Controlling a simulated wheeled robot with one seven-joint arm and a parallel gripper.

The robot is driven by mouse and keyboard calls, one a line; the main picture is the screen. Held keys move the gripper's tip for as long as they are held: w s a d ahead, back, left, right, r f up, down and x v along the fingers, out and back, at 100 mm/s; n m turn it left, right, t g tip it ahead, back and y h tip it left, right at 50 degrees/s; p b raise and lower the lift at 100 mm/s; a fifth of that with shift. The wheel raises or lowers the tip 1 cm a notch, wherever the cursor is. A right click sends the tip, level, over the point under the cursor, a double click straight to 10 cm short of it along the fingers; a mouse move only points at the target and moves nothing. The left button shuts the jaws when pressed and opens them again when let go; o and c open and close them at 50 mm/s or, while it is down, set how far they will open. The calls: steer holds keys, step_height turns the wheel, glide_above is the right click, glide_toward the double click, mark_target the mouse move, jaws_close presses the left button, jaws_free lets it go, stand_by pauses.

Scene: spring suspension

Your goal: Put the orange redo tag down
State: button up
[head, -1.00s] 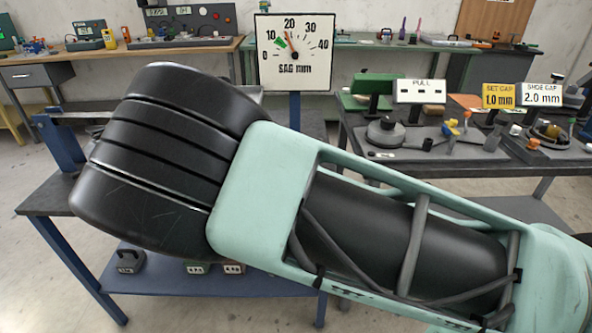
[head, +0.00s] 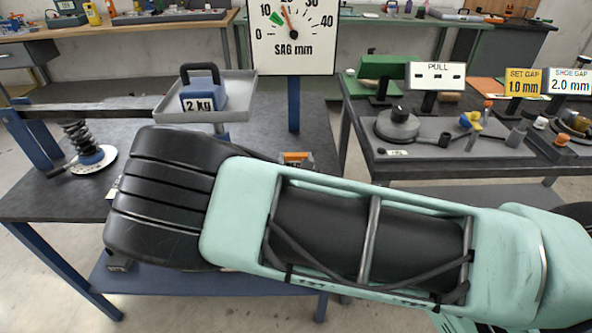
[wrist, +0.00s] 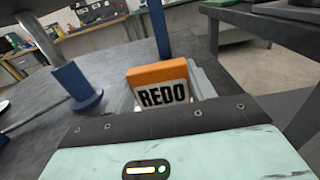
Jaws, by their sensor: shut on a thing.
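The orange redo tag (wrist: 158,76) is upright in the wrist view, with an orange top and a white face reading REDO. My gripper (wrist: 165,98) is shut on it; the grey fingers show at its sides. The tag's lower part is hidden behind my wrist. In the head view only the tag's orange top (head: 296,157) shows past my arm, over the dark bench (head: 255,140). I cannot tell whether the tag touches the bench.
A 2 kg weight (head: 203,94) sits in a grey tray (head: 236,113). A spring (head: 77,138) stands on a white disc at left. The SAG mm dial (head: 292,35) stands behind. A second bench (head: 390,161) with fixtures is at right, across a gap.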

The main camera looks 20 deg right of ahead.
steer(key=shift+f, duration=1.45)
steer(key=shift+f, duration=0.15)
steer(key=o, duration=1)
